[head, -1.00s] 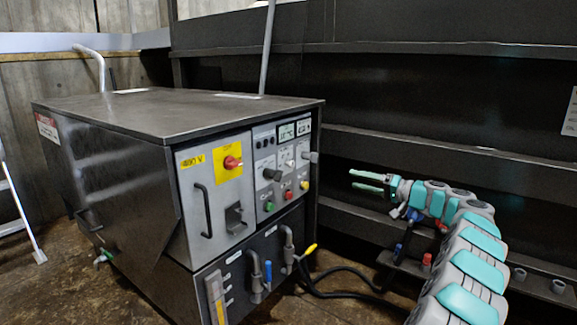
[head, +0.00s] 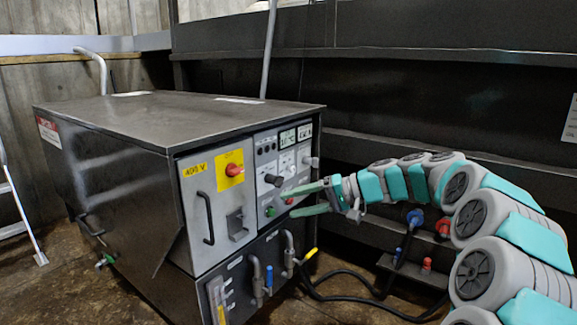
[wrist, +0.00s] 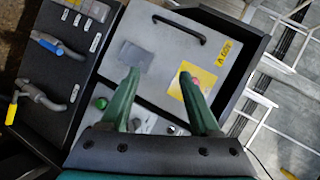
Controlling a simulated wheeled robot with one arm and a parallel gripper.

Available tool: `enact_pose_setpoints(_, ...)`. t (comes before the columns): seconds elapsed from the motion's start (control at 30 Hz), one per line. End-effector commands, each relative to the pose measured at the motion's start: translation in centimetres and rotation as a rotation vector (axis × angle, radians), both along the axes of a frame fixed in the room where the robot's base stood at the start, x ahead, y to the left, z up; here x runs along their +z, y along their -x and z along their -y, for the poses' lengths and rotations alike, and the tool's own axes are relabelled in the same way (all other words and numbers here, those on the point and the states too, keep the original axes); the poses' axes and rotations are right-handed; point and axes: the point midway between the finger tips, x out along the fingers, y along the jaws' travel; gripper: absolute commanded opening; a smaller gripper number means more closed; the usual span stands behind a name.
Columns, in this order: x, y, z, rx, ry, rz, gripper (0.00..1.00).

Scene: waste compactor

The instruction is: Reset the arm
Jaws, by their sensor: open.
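My gripper (head: 306,199) has two green fingers, spread apart with nothing between them. In the head view it points left, in front of the right part of the control panel (head: 263,152) of a dark metal cabinet (head: 110,190). Its fingers cover part of the panel near the green button (head: 271,212). The wrist view shows the open fingers (wrist: 160,95) over the panel, with the green button (wrist: 101,103) beside the left finger. I cannot tell whether a finger touches the panel. My arm reaches in from the right, bent.
A red rotary switch (head: 233,170) on a yellow plate and a black handle (head: 204,217) are left of the gripper. Below are pipes with a blue valve lever (head: 268,275) and a yellow lever (head: 311,253). Black cables (head: 350,290) run right along the floor.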

Motion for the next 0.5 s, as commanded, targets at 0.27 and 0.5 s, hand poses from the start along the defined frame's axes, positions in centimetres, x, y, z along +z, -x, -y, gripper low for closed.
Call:
enact_pose_setpoints(0.27, -1.6, 12.2, -3.5, 0.116, 0.247, -0.123, 0.63)
enact_pose_setpoints(0.5, -4.7, 22.5, -2.4, 0.16, 0.503, -0.211, 0.63)
